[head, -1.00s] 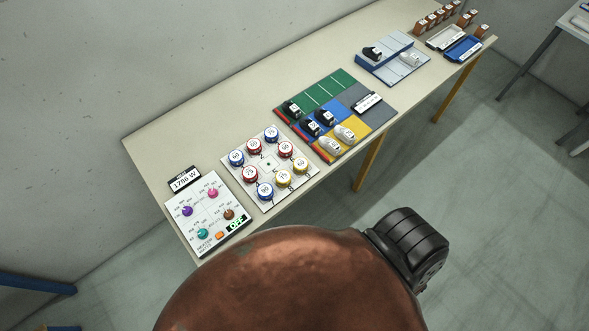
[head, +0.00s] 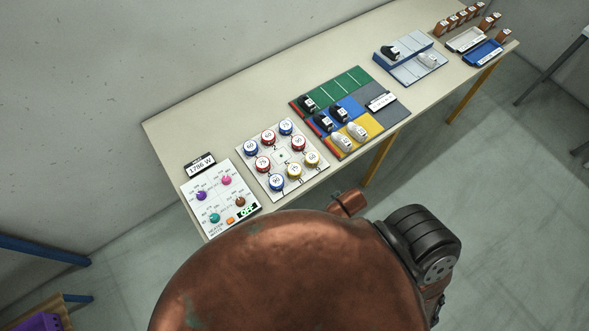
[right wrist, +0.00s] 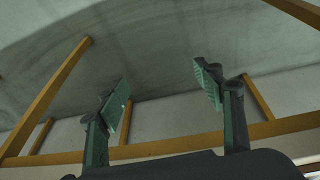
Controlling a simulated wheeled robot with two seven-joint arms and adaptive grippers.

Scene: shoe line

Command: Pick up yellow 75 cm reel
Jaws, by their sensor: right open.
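Two yellow-rimmed reels with white tops sit on the white reel board (head: 281,155) in the head view. The nearer-left yellow reel (head: 294,170) seems to be marked 75, though the print is tiny. The other yellow reel (head: 311,159) stands just right of it and seems to read 60. A blue reel (head: 277,183) stands close on its left. My right gripper (right wrist: 163,92) shows only in the right wrist view, open and empty, its two green-padded fingers wide apart. No reel is in that view. My left gripper is in neither view.
A dial panel (head: 219,198) lies left of the board; a colored mat with black and white shoes (head: 357,131) lies right of it. In the right wrist view, wooden legs and a rail (right wrist: 190,141) stand around the gripper before a grey wall.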

